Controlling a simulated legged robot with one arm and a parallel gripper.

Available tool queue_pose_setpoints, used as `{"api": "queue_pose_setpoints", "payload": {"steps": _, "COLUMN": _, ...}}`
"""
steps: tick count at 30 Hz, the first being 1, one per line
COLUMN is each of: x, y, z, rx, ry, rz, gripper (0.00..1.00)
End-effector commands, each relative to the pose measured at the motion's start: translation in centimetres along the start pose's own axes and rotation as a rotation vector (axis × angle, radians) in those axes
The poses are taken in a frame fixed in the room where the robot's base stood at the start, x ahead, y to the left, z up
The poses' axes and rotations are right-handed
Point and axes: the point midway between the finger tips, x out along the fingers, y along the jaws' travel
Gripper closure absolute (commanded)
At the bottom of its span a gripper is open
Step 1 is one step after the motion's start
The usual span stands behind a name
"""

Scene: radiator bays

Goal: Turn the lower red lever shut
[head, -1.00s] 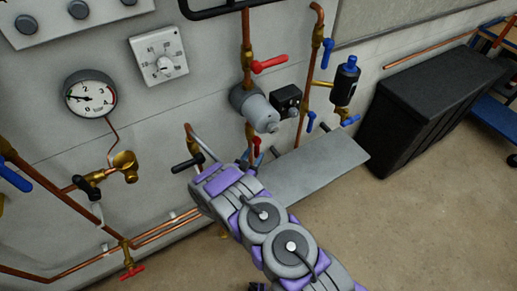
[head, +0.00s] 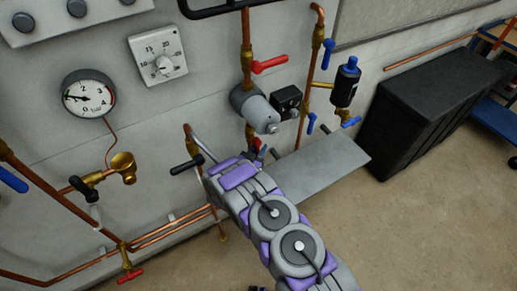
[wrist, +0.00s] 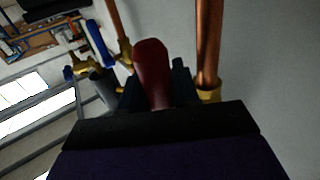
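The lower red lever (wrist: 152,72) shows dark red and large in the wrist view, in front of my gripper (wrist: 157,92). Its narrow end runs down between the two dark fingers. The wrist view does not show clearly whether the fingers press on it. In the head view my arm covers most of the lower lever, below the grey pump (head: 255,110). An upper red lever (head: 270,64) sits above that pump on the copper pipe, pointing right.
A copper pipe (wrist: 208,45) with a brass fitting stands close right of the lever. A blue lever (wrist: 100,42) is to its left. A grey panel (head: 320,165) juts out beside my arm. A black box (head: 430,115) stands on the right.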

Motion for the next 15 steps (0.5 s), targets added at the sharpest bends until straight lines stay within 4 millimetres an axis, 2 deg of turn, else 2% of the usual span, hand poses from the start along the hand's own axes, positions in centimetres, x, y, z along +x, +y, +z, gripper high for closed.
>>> {"api": "queue_pose_setpoints", "payload": {"steps": 1, "x": -0.02, "y": -0.08, "z": -0.02, "rx": 0.000, "ry": 0.000, "rz": -0.002, "gripper": 0.79}}
{"api": "queue_pose_setpoints", "payload": {"steps": 8, "x": -0.03, "y": -0.13, "z": -0.02, "rx": 0.001, "ry": 0.000, "rz": -0.003, "gripper": 1.00}}
{"api": "queue_pose_setpoints", "payload": {"steps": 15, "x": -0.05, "y": -0.16, "z": -0.01, "rx": 0.000, "ry": 0.000, "rz": -0.003, "gripper": 1.00}}
